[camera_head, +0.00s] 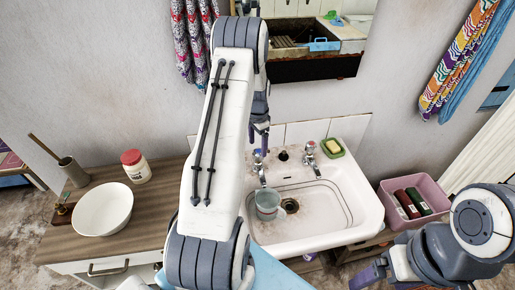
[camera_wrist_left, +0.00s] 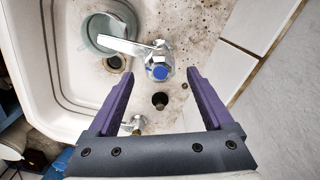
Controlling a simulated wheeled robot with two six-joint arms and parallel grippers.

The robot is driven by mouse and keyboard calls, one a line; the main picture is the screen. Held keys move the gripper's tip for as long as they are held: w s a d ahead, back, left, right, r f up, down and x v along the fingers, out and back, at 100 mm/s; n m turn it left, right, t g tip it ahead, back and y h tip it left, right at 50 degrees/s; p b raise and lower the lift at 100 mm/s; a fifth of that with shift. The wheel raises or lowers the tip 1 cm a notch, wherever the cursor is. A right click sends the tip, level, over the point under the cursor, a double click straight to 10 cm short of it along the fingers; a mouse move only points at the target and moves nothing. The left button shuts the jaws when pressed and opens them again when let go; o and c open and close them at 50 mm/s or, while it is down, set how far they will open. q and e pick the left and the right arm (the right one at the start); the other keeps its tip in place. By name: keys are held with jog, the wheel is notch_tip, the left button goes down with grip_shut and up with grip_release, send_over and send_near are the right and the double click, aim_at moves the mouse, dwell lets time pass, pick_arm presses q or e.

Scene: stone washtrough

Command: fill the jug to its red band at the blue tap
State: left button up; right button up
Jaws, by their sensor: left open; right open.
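The jug (camera_head: 267,205), a grey-green vessel, stands in the white basin (camera_head: 335,232) beneath the spout of the left tap. It also shows in the left wrist view (camera_wrist_left: 92,42), partly covered by the spout; its red band cannot be made out. The blue tap (camera_wrist_left: 160,72) has a blue disc on its chrome top; it shows small in the head view (camera_head: 258,160). My left gripper (camera_head: 260,136) is open above this tap, its purple fingers on either side of it in the wrist view, apparently empty. My right gripper (camera_head: 372,277) is open at the lower right, away from the basin.
A second tap (camera_head: 310,150) and a green soap dish (camera_head: 333,148) are at the basin's back right. A white bowl (camera_head: 103,209) and red-lidded jar (camera_head: 136,166) stand on the left counter. A pink crate (camera_head: 436,195) stands right of the basin.

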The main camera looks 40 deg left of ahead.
aim_at(258, 151)
pick_arm(q)
jog(key=shift+f, duration=1.75)
grip_shut()
jog(key=shift+n, duration=0.8)
jog(key=shift+n+b, duration=0.3)
jog(key=shift+n, duration=0.5)
grip_release()
